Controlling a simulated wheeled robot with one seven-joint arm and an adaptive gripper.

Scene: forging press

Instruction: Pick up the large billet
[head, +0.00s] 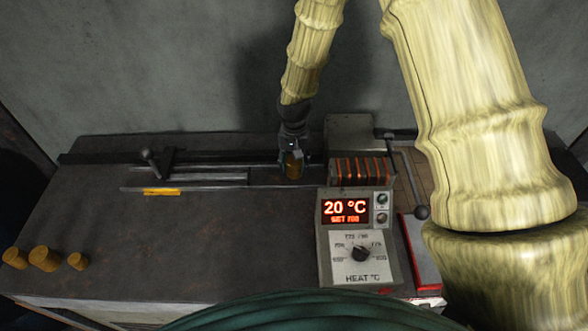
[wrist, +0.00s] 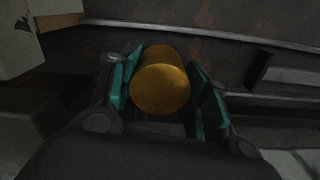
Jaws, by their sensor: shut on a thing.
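My gripper (head: 292,164) is shut on an orange-brown cylindrical billet (head: 295,167), at the right end of the rail, just left of the heater coil. In the wrist view the same billet (wrist: 161,92) sits between the teal finger pads with its round end facing the camera. Whether it touches the surface beneath is hard to tell. Several billets are in view: three more lie at the bench's left front, a left one (head: 14,258), a bigger-looking middle one (head: 44,259) and a small right one (head: 78,262).
A lever (head: 421,212) stands at the right. A rail with a stop (head: 157,166) runs left. The bench's (head: 190,235) middle is clear.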

